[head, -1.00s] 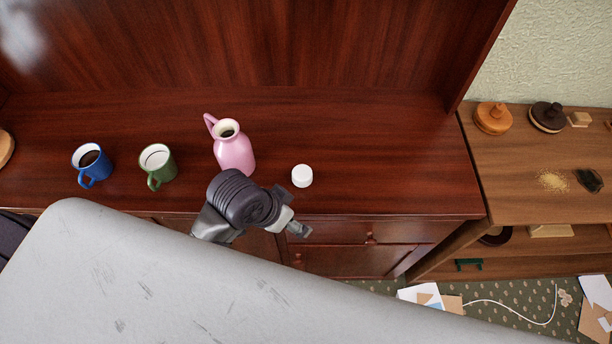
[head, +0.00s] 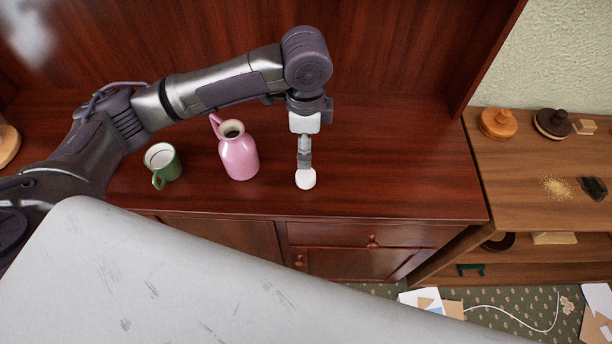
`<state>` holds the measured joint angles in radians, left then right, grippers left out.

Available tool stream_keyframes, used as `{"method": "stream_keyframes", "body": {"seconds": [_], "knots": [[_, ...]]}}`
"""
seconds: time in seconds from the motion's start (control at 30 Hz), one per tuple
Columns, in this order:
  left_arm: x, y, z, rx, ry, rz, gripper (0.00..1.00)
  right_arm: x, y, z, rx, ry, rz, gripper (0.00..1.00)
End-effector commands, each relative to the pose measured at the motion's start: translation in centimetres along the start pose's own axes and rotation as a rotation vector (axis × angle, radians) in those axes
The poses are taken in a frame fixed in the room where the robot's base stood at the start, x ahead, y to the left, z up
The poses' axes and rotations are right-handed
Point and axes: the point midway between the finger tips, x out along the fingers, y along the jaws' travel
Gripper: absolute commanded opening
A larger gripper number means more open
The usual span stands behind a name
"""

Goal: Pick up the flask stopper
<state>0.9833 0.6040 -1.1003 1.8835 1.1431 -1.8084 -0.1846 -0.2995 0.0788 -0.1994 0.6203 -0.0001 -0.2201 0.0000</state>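The white flask stopper (head: 306,180) is on the dark red-brown wooden counter, near its front edge. The pink flask (head: 239,155), with a handle and an open mouth, stands upright to its left. My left gripper (head: 305,166) comes down over the stopper from the back, its fingers ending at the stopper's top and hiding part of it. The fingers show edge-on, so I cannot tell whether they are open or shut on it. My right gripper is not in view.
A green mug (head: 164,163) stands left of the flask, beneath my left arm. A wooden shelf (head: 520,185) with lidded pots and powder is at the right. The counter (head: 400,170) right of the stopper is clear. Papers and a cable lie on the floor.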

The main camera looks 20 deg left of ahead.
Motion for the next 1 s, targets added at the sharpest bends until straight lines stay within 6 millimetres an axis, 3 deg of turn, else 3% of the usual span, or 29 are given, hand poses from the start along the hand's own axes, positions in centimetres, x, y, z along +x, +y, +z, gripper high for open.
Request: {"method": "stream_keyframes", "body": {"seconds": [0.3,0.57,0.83,1.0], "knots": [[6.0,0.1,0.0,0.0,-0.001,0.002,0.8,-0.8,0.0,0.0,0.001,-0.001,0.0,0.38],[8.0,0.0,-0.1,0.0,0.001,0.001,0.8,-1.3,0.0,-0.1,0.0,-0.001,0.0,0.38],[11.8,-0.1,-0.1,0.0,0.001,0.0,0.8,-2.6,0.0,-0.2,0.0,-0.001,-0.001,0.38],[12.7,-0.2,-0.1,0.002,0.003,-0.003,0.8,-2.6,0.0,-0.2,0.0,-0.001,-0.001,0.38]]}}
